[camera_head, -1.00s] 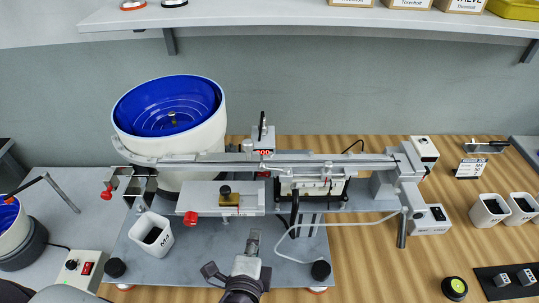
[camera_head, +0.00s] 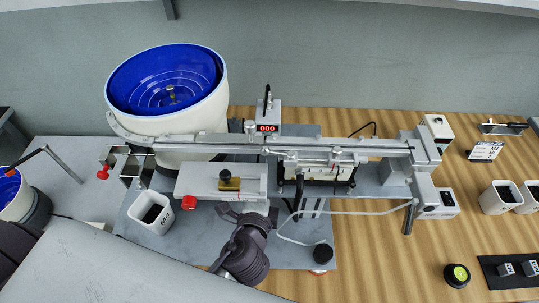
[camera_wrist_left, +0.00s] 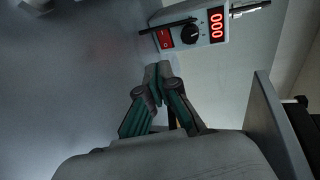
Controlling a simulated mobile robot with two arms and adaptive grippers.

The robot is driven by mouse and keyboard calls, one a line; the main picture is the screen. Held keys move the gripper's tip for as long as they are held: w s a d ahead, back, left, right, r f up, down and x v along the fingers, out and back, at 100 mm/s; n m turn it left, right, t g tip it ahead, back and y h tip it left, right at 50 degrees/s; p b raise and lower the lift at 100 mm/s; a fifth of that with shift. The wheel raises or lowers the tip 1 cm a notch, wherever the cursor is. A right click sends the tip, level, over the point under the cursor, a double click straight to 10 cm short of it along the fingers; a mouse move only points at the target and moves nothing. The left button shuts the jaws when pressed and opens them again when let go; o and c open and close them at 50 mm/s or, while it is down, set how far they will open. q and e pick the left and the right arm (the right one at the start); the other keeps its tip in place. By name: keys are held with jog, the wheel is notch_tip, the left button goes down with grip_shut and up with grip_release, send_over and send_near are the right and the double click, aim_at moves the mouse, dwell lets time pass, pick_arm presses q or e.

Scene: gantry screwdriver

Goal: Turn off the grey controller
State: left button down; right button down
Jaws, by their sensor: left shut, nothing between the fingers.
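In the left wrist view, the grey controller (camera_wrist_left: 190,32) is a small box with a lit red 000 display, a black knob and a red rocker switch. A black rod crosses in front of it near the switch. My left gripper (camera_wrist_left: 157,72) is shut and empty, its tips short of the box with a visible gap. In the head view, a grey box with a lit 000 display (camera_head: 267,127) stands behind the long rail; its lower front is hidden. My left gripper (camera_head: 248,212) shows at the bench's front middle; its tips are hard to make out. My right gripper is not in view.
A white bowl feeder with a blue inside (camera_head: 165,90) stands at the back left. The metal rail (camera_head: 200,147) spans the bench. A white cup (camera_head: 152,212) and a red knob (camera_head: 189,202) are close to my gripper. My pale arm link covers the lower left.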

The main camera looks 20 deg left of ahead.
pick_arm(q)
jog(key=x, duration=0.5)
jog(key=r+p+x, duration=0.1)
jog(key=x, duration=0.2)
jog(key=shift+w, duration=0.15)
jog(key=shift+w+a+f, duration=0.1)
jog(key=shift+w, duration=0.6)
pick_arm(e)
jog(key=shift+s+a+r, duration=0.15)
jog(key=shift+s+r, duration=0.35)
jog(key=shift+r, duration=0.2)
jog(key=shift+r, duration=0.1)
